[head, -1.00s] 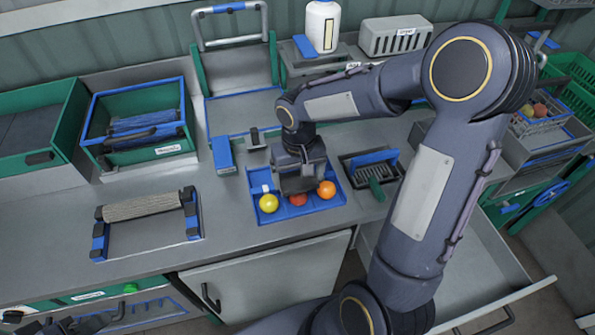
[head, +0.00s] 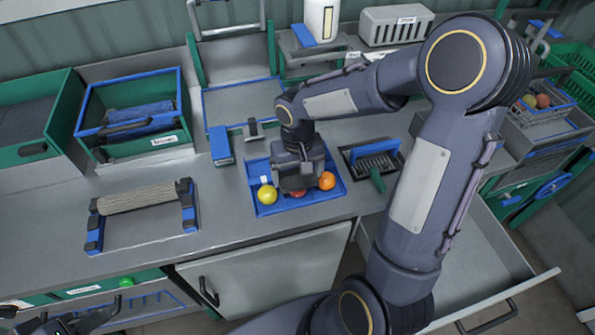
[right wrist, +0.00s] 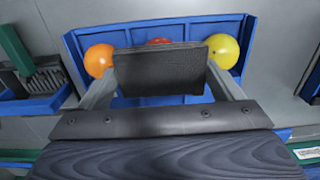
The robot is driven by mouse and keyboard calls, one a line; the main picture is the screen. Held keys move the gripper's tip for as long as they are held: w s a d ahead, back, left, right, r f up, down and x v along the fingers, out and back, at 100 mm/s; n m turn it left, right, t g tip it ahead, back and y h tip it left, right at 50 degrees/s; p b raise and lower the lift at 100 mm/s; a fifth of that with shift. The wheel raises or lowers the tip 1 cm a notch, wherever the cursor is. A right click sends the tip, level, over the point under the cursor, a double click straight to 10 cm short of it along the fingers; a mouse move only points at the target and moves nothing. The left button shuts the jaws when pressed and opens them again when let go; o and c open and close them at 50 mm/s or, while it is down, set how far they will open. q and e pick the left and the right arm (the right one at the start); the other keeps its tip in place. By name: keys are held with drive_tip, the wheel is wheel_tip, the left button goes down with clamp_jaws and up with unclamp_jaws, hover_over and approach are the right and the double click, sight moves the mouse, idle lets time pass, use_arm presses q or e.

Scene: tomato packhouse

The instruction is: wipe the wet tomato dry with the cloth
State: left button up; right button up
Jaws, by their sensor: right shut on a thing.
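A blue tray (head: 337,197) holds a yellow tomato (head: 267,194), a red tomato (head: 298,193) and an orange tomato (head: 327,181). My right gripper (head: 294,184) is over the middle of the tray, pointing down. It is shut on a dark grey, flat thing that looks like the folded cloth (right wrist: 162,68). The cloth is just above or on the red tomato; contact cannot be told. The red tomato is mostly hidden and shows as a sliver in the right wrist view (right wrist: 158,41). Wetness is not discernible. My left gripper (head: 70,323) is partly visible at the lower left edge.
A beige roller on a blue-ended stand (head: 187,212) is left on the counter. A blue box (head: 221,147) stands near the tray's back left. A brush holder (head: 352,158) is right of the tray. A drawer (head: 500,265) is open below. The counter between stand and tray is clear.

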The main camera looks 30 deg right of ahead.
drive_tip(key=shift+f+b, duration=0.3)
drive_tip(key=shift+f, duration=0.1)
drive_tip(key=shift+d, duration=0.1)
idle(0.3)
drive_tip(key=shift+s+d, duration=0.2)
drive_tip(key=shift+d, duration=0.3)
drive_tip(key=shift+s+d, duration=0.2)
drive_tip(key=shift+d, duration=0.25)
drive_tip(key=shift+w+a+b, duration=0.15)
drive_tip(key=shift+w+a, duration=0.05)
drive_tip(key=shift+a, duration=0.55)
drive_tip(key=shift+w+a+b, duration=0.1)
drive_tip(key=shift+w+a, duration=0.05)
drive_tip(key=shift+a, duration=0.55)
drive_tip(key=shift+w+a+b, duration=0.15)
drive_tip(key=shift+w+a, duration=0.05)
drive_tip(key=shift+a, duration=0.55)
drive_tip(key=shift+d, duration=0.1)
drive_tip(key=shift+s+d, duration=0.25)
drive_tip(key=shift+d, duration=0.8)
drive_tip(key=shift+s+d, duration=0.25)
drive_tip(key=shift+d, duration=0.8)
drive_tip(key=shift+a, duration=0.1)
